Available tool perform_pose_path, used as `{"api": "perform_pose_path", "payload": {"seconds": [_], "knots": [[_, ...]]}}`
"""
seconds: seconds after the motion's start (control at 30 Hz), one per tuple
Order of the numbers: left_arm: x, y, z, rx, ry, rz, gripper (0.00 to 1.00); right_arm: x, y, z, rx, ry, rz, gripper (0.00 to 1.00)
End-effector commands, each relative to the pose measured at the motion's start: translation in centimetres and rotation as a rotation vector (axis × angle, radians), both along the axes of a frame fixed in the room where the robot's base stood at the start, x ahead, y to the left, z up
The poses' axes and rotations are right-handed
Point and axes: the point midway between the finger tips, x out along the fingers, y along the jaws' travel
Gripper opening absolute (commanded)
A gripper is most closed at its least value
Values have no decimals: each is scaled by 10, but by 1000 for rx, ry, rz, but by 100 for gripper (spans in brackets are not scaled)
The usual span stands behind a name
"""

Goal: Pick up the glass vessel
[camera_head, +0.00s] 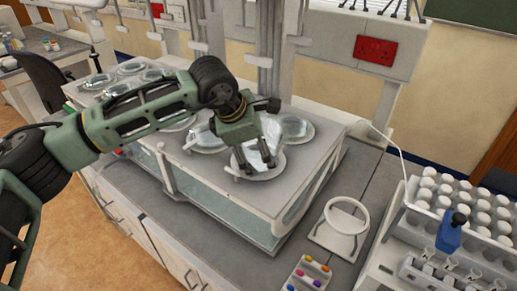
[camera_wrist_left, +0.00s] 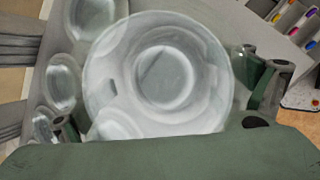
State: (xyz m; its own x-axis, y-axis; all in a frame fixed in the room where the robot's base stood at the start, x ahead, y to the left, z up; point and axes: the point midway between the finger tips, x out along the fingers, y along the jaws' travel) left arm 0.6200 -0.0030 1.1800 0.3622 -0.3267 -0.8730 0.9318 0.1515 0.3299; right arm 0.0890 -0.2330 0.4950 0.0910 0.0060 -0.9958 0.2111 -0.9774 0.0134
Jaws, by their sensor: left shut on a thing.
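The clear glass vessel (camera_head: 268,145) is at the front right of the white dissolution bath, over a round opening with a pale rim. My left gripper (camera_head: 256,166) reaches down to it from above and is shut on it. In the left wrist view, the round vessel (camera_wrist_left: 163,78) fills the middle, seen from above, between the fingers (camera_wrist_left: 165,110) at left and right. Whether it has lifted clear of its seat cannot be told. My right gripper is not in view.
The bath (camera_head: 310,170) holds several other glass vessels (camera_head: 296,127) close behind and left. A white ring stand (camera_head: 340,224) is on the bench at right. A rack of white-capped bottles (camera_head: 455,200) and a tray of coloured pieces (camera_head: 308,274) are nearby.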

Motion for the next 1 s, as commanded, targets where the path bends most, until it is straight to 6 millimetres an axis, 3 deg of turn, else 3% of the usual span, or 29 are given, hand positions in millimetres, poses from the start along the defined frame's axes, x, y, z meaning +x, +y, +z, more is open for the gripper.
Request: {"api": "perform_pose_path", "payload": {"seconds": [0.4,1.0], "knots": [[-1,-4,63,-4,-11,-4,48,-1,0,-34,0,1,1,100],[-80,-112,60,-3,-9,-6,48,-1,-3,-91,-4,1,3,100]]}}
